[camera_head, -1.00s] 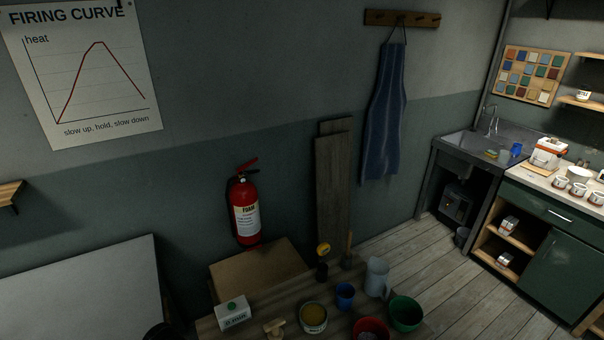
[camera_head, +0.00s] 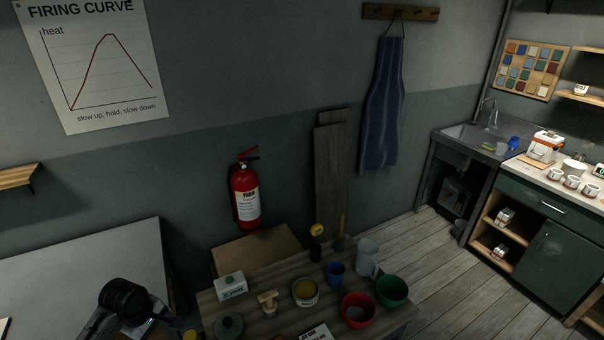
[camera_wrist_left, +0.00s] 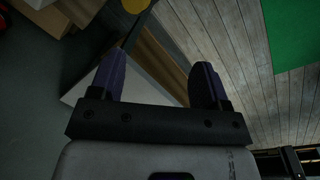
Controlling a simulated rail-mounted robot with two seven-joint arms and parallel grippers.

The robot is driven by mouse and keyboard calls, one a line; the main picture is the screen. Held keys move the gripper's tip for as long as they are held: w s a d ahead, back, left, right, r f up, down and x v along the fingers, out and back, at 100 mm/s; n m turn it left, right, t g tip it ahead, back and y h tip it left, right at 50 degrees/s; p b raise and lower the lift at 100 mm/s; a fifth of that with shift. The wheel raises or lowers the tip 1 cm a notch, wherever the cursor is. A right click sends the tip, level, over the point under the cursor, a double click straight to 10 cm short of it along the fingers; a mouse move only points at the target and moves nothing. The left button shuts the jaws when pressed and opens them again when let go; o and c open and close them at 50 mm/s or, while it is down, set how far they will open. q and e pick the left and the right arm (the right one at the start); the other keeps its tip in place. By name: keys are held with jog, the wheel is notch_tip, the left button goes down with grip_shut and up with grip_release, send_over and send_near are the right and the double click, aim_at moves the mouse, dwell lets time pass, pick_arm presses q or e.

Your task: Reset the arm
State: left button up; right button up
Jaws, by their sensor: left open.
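My left gripper (camera_wrist_left: 158,75) shows in the left wrist view with its two dark fingers wide apart and nothing between them. Behind the fingers are grey floorboards, a pale board edge and a green surface at the upper right. In the head view a black joint of my arm (camera_head: 124,299) shows at the lower left, beside the wooden table; the gripper itself is not visible there. My right gripper is in neither view.
The wooden table (camera_head: 262,328) holds a white box (camera_head: 231,287), a jar (camera_head: 305,292), a blue cup (camera_head: 336,273), a pitcher (camera_head: 367,258), a red bowl (camera_head: 357,310) and a green bowl (camera_head: 391,292). A fire extinguisher (camera_head: 246,195) hangs behind.

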pick_arm(q)
jog(key=a+r+m+y, duration=0.3)
jog(key=a+m, duration=0.1)
jog(key=a, duration=0.3)
jog(key=w+a+r+m+t+y, duration=0.1)
jog(key=a+r+m+y, duration=0.25)
jog(key=a, duration=0.35)
jog(key=a+r+m+y, duration=0.2)
jog(key=a+m, duration=0.3)
jog(key=a, duration=0.2)
jog(key=s+d+f+m+h, duration=0.2)
jog(key=s+d+f, duration=0.4)
jog(key=d, duration=0.4)
jog(key=s+d+f+m+t+h, duration=0.1)
jog(key=s+d+f, duration=0.4)
jog(key=d, duration=0.4)
jog(key=s+d+f+m+h, duration=0.2)
jog(key=s+d+f, duration=0.4)
jog(key=d, duration=0.4)
jog(key=s+d+r+h, duration=0.2)
jog(key=s+d, duration=0.3)
jog(key=s, duration=0.3)
jog(key=s+d+r+h, duration=0.1)
jog(key=s+d, duration=0.5)
jog(key=s, duration=0.3)
notch_tip(320, 180, up, 18)
jog(key=p, duration=1.7)
jog(key=shift+w+f+n, duration=0.15)
jog(key=shift+f+n, duration=0.1)
jog(key=shift+n, duration=0.2)
